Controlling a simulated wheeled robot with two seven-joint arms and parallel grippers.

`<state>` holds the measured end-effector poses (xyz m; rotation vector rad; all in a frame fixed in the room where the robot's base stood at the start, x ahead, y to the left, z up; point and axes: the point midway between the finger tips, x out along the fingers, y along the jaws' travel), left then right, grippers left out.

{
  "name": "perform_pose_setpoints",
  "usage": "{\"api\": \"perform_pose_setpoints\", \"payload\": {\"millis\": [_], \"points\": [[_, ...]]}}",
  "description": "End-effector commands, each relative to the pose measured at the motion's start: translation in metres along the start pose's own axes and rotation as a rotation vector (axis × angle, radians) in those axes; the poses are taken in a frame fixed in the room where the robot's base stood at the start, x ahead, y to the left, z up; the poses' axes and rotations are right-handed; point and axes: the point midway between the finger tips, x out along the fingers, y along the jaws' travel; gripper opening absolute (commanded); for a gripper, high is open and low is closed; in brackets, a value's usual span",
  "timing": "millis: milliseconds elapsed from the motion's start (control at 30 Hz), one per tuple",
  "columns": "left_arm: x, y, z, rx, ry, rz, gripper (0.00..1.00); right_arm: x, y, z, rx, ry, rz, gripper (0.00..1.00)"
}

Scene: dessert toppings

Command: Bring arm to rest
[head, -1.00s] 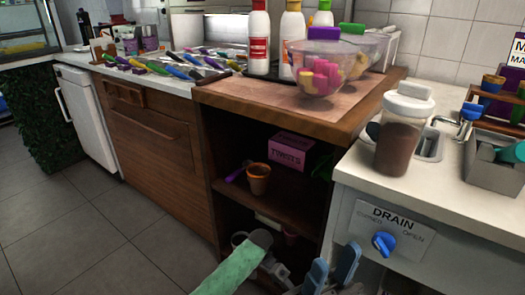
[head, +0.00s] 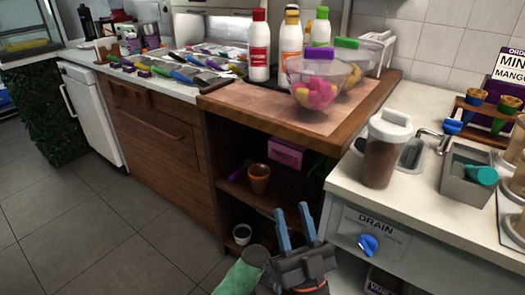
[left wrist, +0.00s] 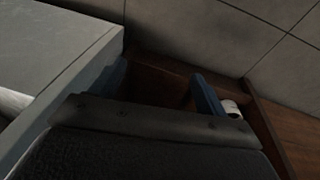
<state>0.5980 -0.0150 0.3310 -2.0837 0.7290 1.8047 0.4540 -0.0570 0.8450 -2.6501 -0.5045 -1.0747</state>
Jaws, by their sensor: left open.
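The shelf holds an orange-brown cup (head: 259,178), a pink box (head: 286,153) and a white cup (head: 242,234). Above are bottles (head: 259,45) and clear bowls (head: 317,88). A lidded brown cup (head: 383,155) stands on the right counter (head: 420,205). Open floor (head: 110,235) lies left.

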Motion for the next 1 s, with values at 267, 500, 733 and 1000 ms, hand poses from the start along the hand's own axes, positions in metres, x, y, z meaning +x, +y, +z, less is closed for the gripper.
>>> {"api": "perform_pose_setpoints", "payload": {"millis": [267, 500, 733, 1000], "points": [[-0.096, 0.036, 0.06, -0.075, 0.044, 0.035, 0.75, -0.002, 0.018, 0.051, -0.012, -0.538, 0.056, 0.36], [-0.176, 0.052, 0.115, -0.155, 0.07, 0.035, 0.75, -0.051, 0.031, 0.08, -0.002, -1.0, 0.105, 0.36], [-0.261, 0.062, 0.172, -0.238, 0.084, 0.014, 0.75, -0.119, 0.037, 0.074, 0.024, -1.442, 0.153, 0.36], [-0.355, 0.066, 0.234, -0.326, 0.086, -0.035, 0.75, -0.199, 0.036, 0.029, 0.073, -1.912, 0.201, 0.36]]}}
